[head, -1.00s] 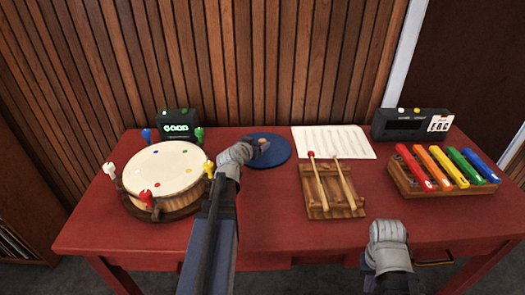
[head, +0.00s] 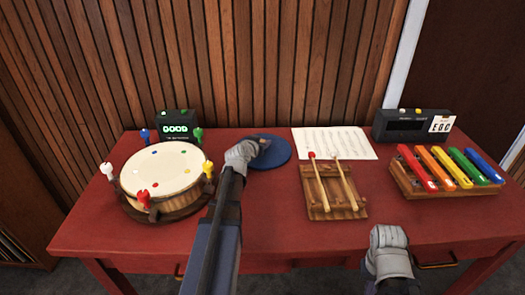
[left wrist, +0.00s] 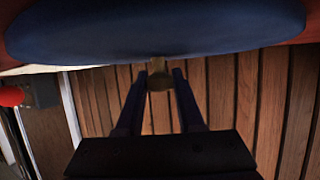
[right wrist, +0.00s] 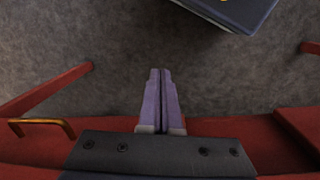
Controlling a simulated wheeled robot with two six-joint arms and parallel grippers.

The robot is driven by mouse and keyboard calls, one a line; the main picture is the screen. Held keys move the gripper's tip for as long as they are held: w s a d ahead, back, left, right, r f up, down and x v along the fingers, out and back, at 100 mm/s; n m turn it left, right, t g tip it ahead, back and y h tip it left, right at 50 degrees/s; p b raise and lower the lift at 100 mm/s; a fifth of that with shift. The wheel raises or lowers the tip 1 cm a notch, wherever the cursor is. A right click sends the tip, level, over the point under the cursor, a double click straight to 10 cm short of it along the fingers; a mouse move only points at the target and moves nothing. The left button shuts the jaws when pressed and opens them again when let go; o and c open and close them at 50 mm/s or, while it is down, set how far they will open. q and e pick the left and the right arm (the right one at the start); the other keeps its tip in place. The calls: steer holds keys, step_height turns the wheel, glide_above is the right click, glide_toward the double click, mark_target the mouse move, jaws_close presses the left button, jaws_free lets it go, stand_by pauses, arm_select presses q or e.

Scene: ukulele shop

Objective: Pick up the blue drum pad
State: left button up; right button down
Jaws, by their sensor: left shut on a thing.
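The blue drum pad (head: 272,150) is a flat round disc at the back middle of the red table. It fills the top of the left wrist view (left wrist: 155,28), with a small brass-coloured tab (left wrist: 159,77) at its edge. My left gripper (head: 258,150) is at the pad's left side. Its fingers (left wrist: 159,82) are shut on the tab. I cannot tell whether the pad is clear of the tabletop. My right gripper (right wrist: 160,75) is shut and empty, by the table's front edge.
A drum (head: 160,170) with coloured pegs stands left. A wooden rack with mallets (head: 330,190), a music sheet (head: 335,142), a coloured bar chime (head: 450,170) and a black device (head: 408,125) stand right. A green-lit box (head: 175,128) stands behind the drum.

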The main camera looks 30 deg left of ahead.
mark_target(262, 141)
arm_select(q)
jaws_close()
steer(key=shift+r, duration=0.1)
stand_by(0.4)
step_height(262, 141, up, 10)
steer(key=p, duration=1)
